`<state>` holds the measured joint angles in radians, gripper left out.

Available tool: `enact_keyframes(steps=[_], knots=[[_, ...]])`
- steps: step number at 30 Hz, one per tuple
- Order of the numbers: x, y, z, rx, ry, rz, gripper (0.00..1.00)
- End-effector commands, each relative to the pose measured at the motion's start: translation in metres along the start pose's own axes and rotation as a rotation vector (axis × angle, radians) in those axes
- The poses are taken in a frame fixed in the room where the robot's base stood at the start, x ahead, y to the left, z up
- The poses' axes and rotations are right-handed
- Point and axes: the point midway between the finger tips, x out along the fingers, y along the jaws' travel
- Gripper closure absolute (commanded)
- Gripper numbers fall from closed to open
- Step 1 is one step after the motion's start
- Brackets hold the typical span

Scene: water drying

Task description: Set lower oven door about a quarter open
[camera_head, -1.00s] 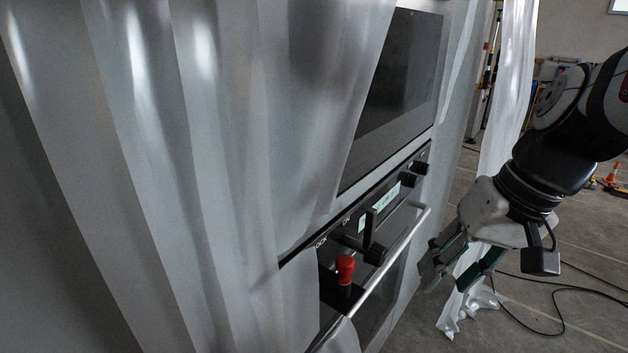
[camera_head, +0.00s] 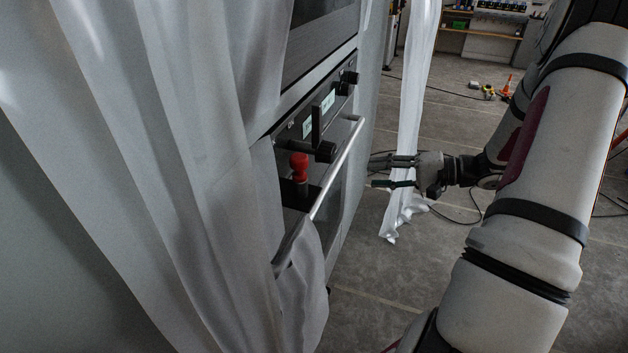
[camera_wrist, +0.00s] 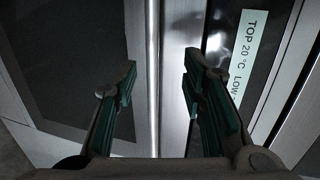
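The lower oven door (camera_head: 332,206) is in the tall unit left of centre in the head view and looks shut; curtain hides its near part. Its long silver handle bar (camera_head: 340,165) runs along the top edge. In the wrist view the handle (camera_wrist: 153,60) stands upright, with the dark door glass (camera_wrist: 70,45) on its left. My gripper (camera_head: 374,174) is just right of the handle's far half, fingers pointing at the unit. In the wrist view my gripper (camera_wrist: 160,68) is open and empty, with the bar appearing between its fingers. I cannot tell whether they touch it.
A pale curtain (camera_head: 200,170) covers the unit's near side and hangs over the near handle end. A red knob (camera_head: 299,166) and black knobs stick out above the door. Another curtain strip (camera_head: 408,130) hangs beyond my gripper. Cables lie on the mostly clear floor (camera_head: 385,285).

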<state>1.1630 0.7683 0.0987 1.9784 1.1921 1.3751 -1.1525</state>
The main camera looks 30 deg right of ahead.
Motion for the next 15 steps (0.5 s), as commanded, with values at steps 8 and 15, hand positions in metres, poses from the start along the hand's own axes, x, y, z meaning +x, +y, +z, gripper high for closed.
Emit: enact_keyframes(steps=[8,15], knots=[[-0.009,0.024,-0.019,0.009,0.087,-0.067,0.62],[0.026,0.021,-0.021,0.01,0.083,-0.065,0.62]])
